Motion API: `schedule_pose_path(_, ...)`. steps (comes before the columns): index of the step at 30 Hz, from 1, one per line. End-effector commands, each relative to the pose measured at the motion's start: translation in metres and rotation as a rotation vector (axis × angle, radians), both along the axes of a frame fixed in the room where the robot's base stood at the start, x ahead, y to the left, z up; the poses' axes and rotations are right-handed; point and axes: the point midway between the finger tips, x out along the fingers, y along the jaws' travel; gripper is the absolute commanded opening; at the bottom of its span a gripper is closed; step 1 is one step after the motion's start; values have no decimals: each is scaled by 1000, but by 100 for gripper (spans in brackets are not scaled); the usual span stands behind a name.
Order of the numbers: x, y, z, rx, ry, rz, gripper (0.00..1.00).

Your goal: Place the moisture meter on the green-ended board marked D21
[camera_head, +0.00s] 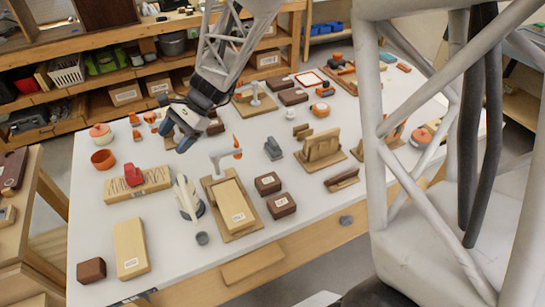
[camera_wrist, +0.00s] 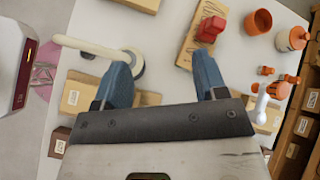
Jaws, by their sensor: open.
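My gripper (camera_head: 182,128) hangs open and empty above the left half of the white table; its two blue fingers also show in the wrist view (camera_wrist: 163,75), with bare tabletop between them. I cannot pick out the moisture meter for sure. A small grey upright device (camera_head: 273,149) stands mid-table, right of my gripper. Several pale boards carry white labels too small to read: one at the front left (camera_head: 131,247), one in a wooden tray (camera_head: 235,205). No green end or D21 marking is clear in either view.
A red object (camera_head: 133,176) sits on a wooden board (camera_head: 155,183) at left; it also shows in the wrist view (camera_wrist: 211,29). An orange pot (camera_head: 103,159), a white upright object (camera_head: 187,197), dark blocks (camera_head: 281,206) and a wooden holder (camera_head: 321,148) crowd the table.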

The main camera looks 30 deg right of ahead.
Motion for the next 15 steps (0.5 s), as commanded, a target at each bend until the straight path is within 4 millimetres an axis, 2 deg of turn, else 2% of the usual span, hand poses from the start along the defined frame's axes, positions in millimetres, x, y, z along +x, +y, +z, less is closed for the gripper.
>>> schedule_pose_path(6, -54, -25, 33, -136, -158, 150, 66)
schedule_pose_path(15, -125, -62, 63, -335, -360, 364, 66)
